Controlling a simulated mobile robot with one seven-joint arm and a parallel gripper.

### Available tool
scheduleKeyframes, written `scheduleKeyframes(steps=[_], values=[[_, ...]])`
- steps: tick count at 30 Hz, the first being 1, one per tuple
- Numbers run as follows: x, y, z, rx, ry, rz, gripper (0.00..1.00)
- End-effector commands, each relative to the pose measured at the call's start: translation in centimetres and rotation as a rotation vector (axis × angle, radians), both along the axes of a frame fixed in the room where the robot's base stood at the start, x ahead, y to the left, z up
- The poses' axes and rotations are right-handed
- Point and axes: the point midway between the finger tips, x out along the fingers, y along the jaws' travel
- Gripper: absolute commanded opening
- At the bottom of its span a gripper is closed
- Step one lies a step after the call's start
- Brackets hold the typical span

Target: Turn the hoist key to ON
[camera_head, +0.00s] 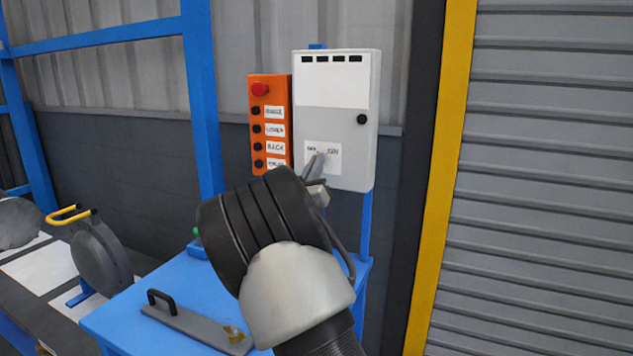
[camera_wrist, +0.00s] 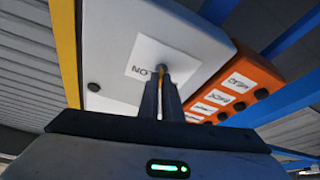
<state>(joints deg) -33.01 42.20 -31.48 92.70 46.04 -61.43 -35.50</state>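The control box (camera_head: 336,120) is a white-grey cabinet on a blue post, also large in the wrist view (camera_wrist: 118,45). Its lower front carries a white label (camera_head: 333,152) with partly covered lettering; the wrist view shows this label (camera_wrist: 143,58) upside down, with a small grey round part (camera_wrist: 162,69) at the fingertips. My gripper (camera_head: 319,160) reaches the label, and its two fingers (camera_wrist: 162,82) stand close together at that part. They appear shut on the hoist key, which they mostly hide. I cannot tell which way the key points.
An orange button panel (camera_head: 269,125) with a red button stands just left of the box. A blue table (camera_head: 190,290) below holds a grey bar with a black handle (camera_head: 193,325). A yellow post (camera_head: 442,170) and grey shutter (camera_head: 550,180) are at right.

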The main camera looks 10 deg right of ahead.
Motion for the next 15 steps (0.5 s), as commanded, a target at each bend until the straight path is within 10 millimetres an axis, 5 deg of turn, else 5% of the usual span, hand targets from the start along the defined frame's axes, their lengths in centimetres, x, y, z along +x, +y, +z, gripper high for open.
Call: scheduleKeyframes(steps=[15], values=[[0.18,0.20,-0.32,0.412,-0.275,0.000,0.00]])
